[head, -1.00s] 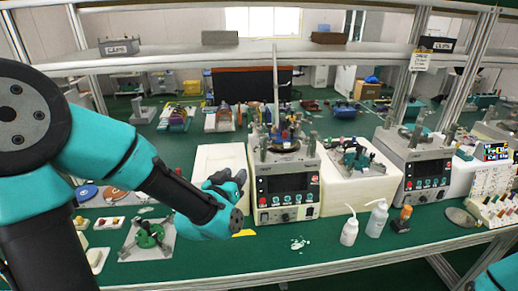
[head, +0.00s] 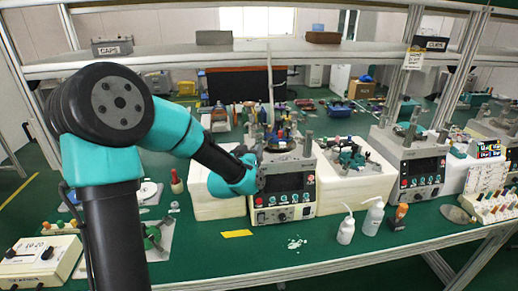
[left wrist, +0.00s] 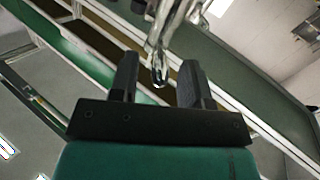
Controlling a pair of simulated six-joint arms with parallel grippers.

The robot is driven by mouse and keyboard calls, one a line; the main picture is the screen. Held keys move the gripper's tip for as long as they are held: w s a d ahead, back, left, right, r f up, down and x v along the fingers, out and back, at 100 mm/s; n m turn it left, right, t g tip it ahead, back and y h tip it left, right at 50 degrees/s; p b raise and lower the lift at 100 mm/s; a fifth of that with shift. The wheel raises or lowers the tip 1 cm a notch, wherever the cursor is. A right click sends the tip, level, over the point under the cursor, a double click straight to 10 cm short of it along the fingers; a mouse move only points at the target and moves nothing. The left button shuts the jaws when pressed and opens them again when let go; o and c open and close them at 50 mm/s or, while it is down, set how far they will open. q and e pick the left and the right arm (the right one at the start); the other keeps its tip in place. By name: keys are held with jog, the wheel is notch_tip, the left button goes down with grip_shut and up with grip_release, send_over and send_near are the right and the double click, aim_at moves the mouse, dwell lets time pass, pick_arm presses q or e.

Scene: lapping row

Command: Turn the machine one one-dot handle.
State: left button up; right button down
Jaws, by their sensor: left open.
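Machine one, the left bench machine (head: 285,208), has a dark screen, coloured buttons and a round plate with metal posts on top. My left gripper (head: 259,170) is at its upper left front, and my wrist covers part of that side. In the left wrist view, the left gripper (left wrist: 160,82) is open. A shiny metal rod (left wrist: 158,62) shows between or just beyond its fingers; contact cannot be told. I cannot make out a one-dot mark on any handle. My right gripper is out of view.
A second similar machine (head: 412,172) stands to the right. Two white bottles (head: 346,230) and an orange-capped bottle (head: 399,216) stand in front of it. A yellow strip (head: 237,234) lies on the green bench. A shelf (head: 180,58) crosses above.

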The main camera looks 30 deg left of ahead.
pick_arm(q)
jog(key=shift+w+a, duration=0.15)
jog(key=shift+w, duration=0.85)
grip_shut()
